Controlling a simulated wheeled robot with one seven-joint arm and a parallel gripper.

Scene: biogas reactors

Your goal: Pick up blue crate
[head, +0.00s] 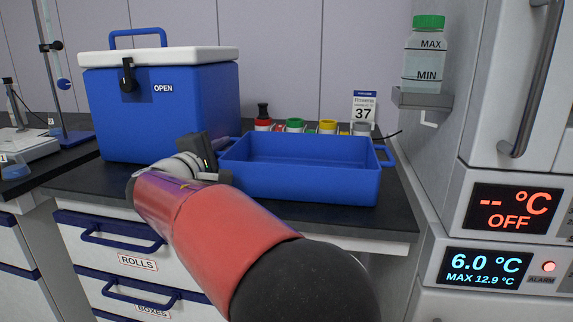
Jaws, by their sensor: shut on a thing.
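The blue crate (305,184) is an open, shallow, empty-looking tray with a handle at each end. It is in the head view, at or just above the front of the dark counter; I cannot tell whether it touches the counter. My gripper (222,150) is at the crate's left end, shut on its left handle. My red and purple arm hides part of the gripper and the counter in front of it. The crate's right handle (387,155) is free.
A blue cooler box (165,110) with a white lid stands close on the left. Several coloured-cap containers (295,126) stand behind the crate. A green-capped bottle (425,60) sits on a wall shelf (422,99) at right, beside a tall white appliance (500,140).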

